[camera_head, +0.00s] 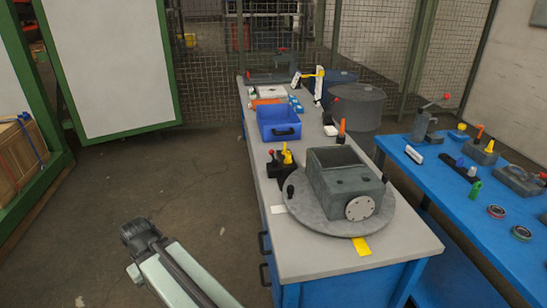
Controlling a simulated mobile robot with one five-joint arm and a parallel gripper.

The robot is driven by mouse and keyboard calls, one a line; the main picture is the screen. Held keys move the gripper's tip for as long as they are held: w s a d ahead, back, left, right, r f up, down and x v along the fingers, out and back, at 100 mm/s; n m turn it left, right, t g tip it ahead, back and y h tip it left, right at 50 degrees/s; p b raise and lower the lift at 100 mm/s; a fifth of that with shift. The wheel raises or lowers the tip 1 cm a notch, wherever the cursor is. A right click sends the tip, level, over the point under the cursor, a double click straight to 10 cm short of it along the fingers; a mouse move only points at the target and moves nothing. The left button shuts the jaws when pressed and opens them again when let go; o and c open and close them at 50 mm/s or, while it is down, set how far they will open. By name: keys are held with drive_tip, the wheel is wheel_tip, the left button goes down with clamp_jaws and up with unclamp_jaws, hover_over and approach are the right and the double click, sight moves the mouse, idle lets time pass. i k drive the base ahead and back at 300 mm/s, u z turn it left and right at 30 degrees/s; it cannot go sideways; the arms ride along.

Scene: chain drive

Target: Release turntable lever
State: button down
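The turntable (318,224) is a round grey disc on the near end of the grey-topped workbench. A grey open-topped housing (345,183) with a round, light flange (360,208) sits on it. A short black-knobbed part (290,190) stands at the disc's left edge; it may be the turntable lever, but its state is too small to tell. My arm is at the lower left, over the floor and apart from the bench. Its dark end (138,234) shows, but no separate fingers can be made out. I see nothing held there.
Behind the disc is a dark control box (281,165) with red and yellow knobs. A blue bin (278,124) and an orange handle (341,128) stand farther back. A blue bench (470,200) with tools is at right. Floor (190,180) left of the workbench is clear.

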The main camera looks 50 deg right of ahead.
sight(275, 162)
drive_tip(key=z, duration=0.15)
drive_tip(key=i, duration=0.95)
drive_tip(key=u, duration=0.1)
